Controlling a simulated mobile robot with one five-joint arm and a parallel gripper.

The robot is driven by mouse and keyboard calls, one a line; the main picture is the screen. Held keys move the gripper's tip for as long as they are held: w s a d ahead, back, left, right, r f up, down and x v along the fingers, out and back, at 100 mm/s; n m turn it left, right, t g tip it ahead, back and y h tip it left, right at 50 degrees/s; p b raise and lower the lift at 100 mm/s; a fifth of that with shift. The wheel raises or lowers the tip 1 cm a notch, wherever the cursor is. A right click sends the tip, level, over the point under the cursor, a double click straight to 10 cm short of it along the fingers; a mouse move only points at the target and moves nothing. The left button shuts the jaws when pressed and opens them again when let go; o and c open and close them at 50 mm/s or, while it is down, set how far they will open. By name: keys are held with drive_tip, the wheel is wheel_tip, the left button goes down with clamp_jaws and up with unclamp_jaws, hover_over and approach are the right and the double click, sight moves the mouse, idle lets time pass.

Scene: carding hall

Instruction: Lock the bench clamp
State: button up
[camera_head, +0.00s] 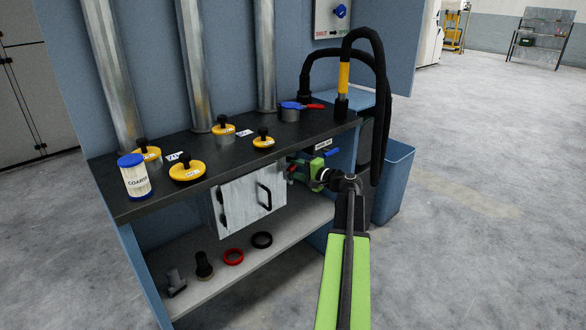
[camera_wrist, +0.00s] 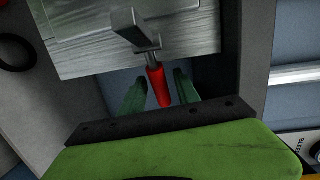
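My gripper (camera_head: 291,171) is at the bench's front edge, just right of the metal box under the worktop. In the wrist view its two green fingers (camera_wrist: 160,92) are apart. A red grip on a grey metal lever (camera_wrist: 158,87) reaches between them, with a visible gap on either side. I take it for the clamp's handle, but the clamp body is not clear. In the head view my gripper largely hides this spot. A blue part (camera_head: 331,153) shows just behind my gripper, below a white label (camera_head: 323,145); I cannot tell what it belongs to.
The metal box (camera_head: 240,205) hangs close by. A black hose (camera_head: 381,120) loops down at the right. A blue bin (camera_head: 396,183) stands beyond; open floor lies right.

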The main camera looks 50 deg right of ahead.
clamp_jaws()
idle(1.2)
